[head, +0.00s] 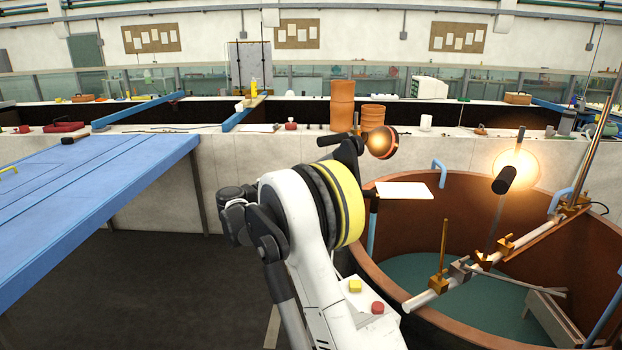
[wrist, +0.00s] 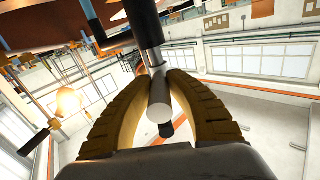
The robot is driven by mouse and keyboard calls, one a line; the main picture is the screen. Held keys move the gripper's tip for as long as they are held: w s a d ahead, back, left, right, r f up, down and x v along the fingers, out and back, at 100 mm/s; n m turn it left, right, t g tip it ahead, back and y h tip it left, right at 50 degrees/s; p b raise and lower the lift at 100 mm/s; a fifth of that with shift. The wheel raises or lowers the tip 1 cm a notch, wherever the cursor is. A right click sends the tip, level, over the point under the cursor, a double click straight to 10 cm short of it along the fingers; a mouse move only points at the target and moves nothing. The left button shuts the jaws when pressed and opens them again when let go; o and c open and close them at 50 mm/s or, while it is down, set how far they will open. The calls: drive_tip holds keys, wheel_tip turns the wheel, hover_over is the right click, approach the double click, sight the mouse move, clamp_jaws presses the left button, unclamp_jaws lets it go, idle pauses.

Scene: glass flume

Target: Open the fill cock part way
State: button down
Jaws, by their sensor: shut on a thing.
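In the head view my arm covers the middle, and I cannot make out the fingers there.
A round brown-walled tank (head: 400,285) stands right of my arm. A pale pipe with brass fittings (head: 444,285) crosses it, and a glowing lamp (head: 514,165) is above. A blue deck (head: 85,190) lies left. Terracotta pots (head: 342,105) stand on the ledge behind. Dark floor at lower left is clear.

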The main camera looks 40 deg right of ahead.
idle(0.4)
drive_tip(key=c, duration=1.2)
unclamp_jaws()
drive_tip(key=shift+d, duration=0.1)
drive_tip(key=shift+c, duration=0.2)
drive_tip(key=s+a, duration=0.1)
drive_tip(key=a, duration=1.1)
